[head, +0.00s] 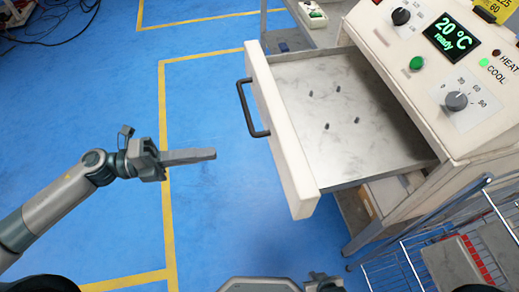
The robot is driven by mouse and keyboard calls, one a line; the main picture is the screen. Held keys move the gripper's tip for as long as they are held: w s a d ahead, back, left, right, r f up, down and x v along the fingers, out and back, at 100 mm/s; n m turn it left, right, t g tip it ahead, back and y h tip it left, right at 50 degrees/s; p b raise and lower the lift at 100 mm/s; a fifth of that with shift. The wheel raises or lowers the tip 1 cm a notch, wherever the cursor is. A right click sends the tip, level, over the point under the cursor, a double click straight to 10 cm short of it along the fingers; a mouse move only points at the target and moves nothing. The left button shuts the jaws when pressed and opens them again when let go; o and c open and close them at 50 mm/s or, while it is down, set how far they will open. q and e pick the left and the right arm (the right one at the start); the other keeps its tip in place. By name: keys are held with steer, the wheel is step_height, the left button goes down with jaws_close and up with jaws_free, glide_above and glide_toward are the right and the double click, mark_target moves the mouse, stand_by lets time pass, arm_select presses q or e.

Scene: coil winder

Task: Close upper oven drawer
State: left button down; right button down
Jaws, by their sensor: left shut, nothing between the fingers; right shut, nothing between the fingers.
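The upper oven drawer (285,140) is pulled out to the left from the white oven housing (420,95). It has a cream front panel, a black bar handle (248,110) and a grey metal tray inside with several small dark holes. My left gripper (212,154) is shut and empty, left of the drawer front and apart from it, pointing right toward the panel below the handle. My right gripper (325,284) shows only in part at the bottom edge, below the drawer's near corner; its fingers are cut off by the frame.
The control panel (460,60) carries knobs, a green button and a display reading 20 °C ready. A wire rack trolley (405,262) stands at the lower right. A grey table (325,32) is behind the drawer. Blue floor with yellow lines is free to the left; cables lie at the upper left.

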mark_target(274, 144)
arm_select(q)
steer(key=shift+a+f+n+t, duration=0.15)
steer(key=shift+f+n+t, duration=0.3)
steer(key=shift+f, duration=0.1)
steer(key=shift+a+f+n+t, duration=0.15)
steer(key=shift+f+n+t, duration=0.2)
steer(key=shift+f+n, duration=0.15)
arm_select(e)
steer(key=shift+w+r, duration=0.15)
steer(key=shift+w, duration=0.15)
arm_select(q)
steer(key=shift+w+d, duration=0.1)
steer(key=shift+d, duration=0.05)
arm_select(e)
steer(key=shift+a, duration=0.1)
